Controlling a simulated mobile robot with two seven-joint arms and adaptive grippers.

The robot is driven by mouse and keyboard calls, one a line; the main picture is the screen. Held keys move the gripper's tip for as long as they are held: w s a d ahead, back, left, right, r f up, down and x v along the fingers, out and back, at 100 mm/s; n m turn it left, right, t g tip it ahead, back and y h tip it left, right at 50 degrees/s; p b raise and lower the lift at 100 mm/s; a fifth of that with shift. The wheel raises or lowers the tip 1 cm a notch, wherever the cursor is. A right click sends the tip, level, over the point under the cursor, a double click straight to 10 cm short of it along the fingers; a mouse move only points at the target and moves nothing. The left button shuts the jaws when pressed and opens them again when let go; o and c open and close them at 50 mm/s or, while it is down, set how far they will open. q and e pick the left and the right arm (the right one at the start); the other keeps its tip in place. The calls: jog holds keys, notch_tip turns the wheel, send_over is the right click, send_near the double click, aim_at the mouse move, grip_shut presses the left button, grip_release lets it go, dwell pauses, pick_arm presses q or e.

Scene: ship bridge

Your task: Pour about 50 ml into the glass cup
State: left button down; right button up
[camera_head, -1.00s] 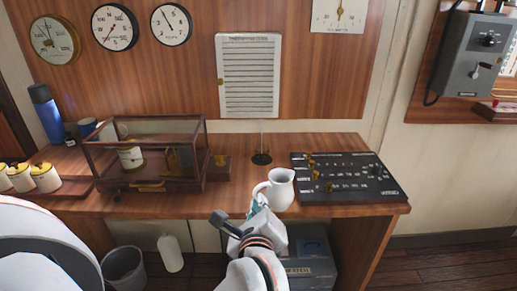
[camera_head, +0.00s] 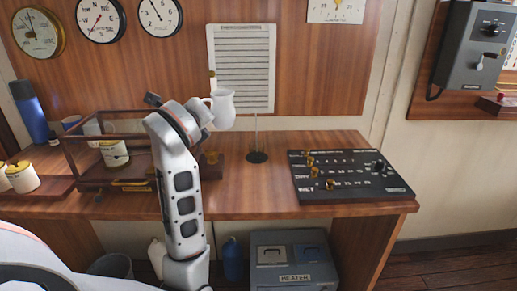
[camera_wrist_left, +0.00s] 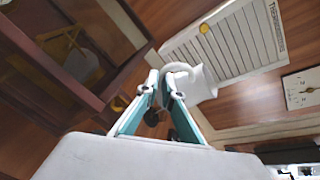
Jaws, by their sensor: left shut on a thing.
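A white pitcher (camera_head: 222,110) is held up in the air above the desk in the head view, in front of the lower left of the notice sheet. My left gripper (camera_head: 204,108) is shut on its handle side. The pitcher looks about upright in the head view. In the left wrist view the pitcher (camera_wrist_left: 203,84) is beyond the fingers (camera_wrist_left: 165,84), with the handle between them. No glass cup can be made out for certain; my arm hides part of the desk and the glass case. My right gripper is not in view.
A wood-framed glass case (camera_head: 82,160) with a white mug (camera_head: 114,153) stands behind my arm. A black control panel (camera_head: 348,176) lies on the right of the desk (camera_head: 262,198). A thin stand (camera_head: 257,156) rises mid-desk. The desk between stand and panel is clear.

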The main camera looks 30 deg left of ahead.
pick_arm(q)
jog(key=shift+w+a+r, duration=0.1)
jog(key=shift+a+r, duration=0.25)
jog(key=shift+a, duration=0.25)
jog(key=shift+w+a+r, duration=0.1)
jog(key=shift+a+r, duration=0.25)
jog(key=shift+a, duration=0.2)
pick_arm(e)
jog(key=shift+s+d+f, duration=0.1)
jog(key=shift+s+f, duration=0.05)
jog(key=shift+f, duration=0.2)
